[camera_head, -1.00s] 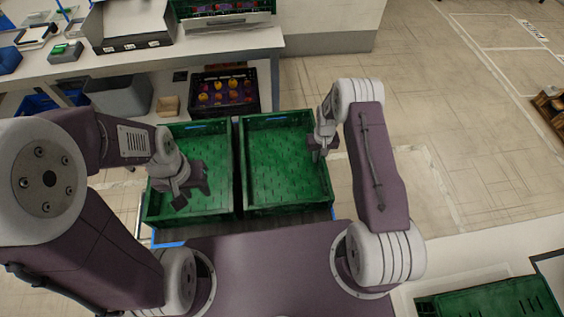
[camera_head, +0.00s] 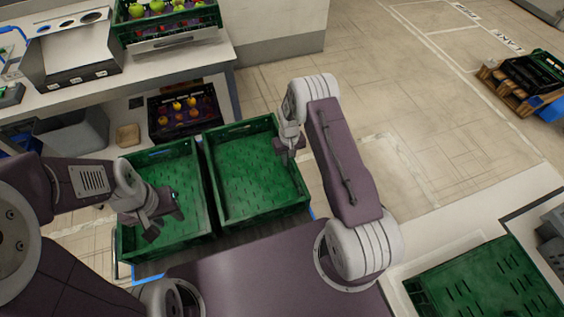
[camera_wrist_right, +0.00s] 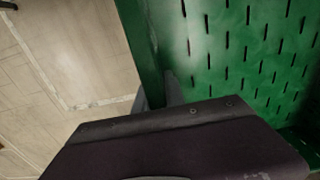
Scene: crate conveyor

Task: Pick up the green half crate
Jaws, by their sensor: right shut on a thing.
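Two open green half crates stand side by side in front of me in the head view: a left one (camera_head: 129,240) and a right one (camera_head: 243,130). Both look empty, with slotted floors. My right gripper (camera_head: 289,152) is at the right crate's right-hand wall. In the right wrist view, the gripper (camera_wrist_right: 160,98) is shut on that green wall (camera_wrist_right: 138,40), with the slotted floor on one side. My left gripper (camera_head: 165,218) hangs over the left crate, and its jaw opening is too small to tell.
A black crate of fruit (camera_head: 186,115) sits under the table (camera_head: 190,58) behind the crates. Another green crate (camera_head: 490,280) is at lower right. A pallet with black crates (camera_head: 530,82) stands far right. The floor on the right is mostly clear.

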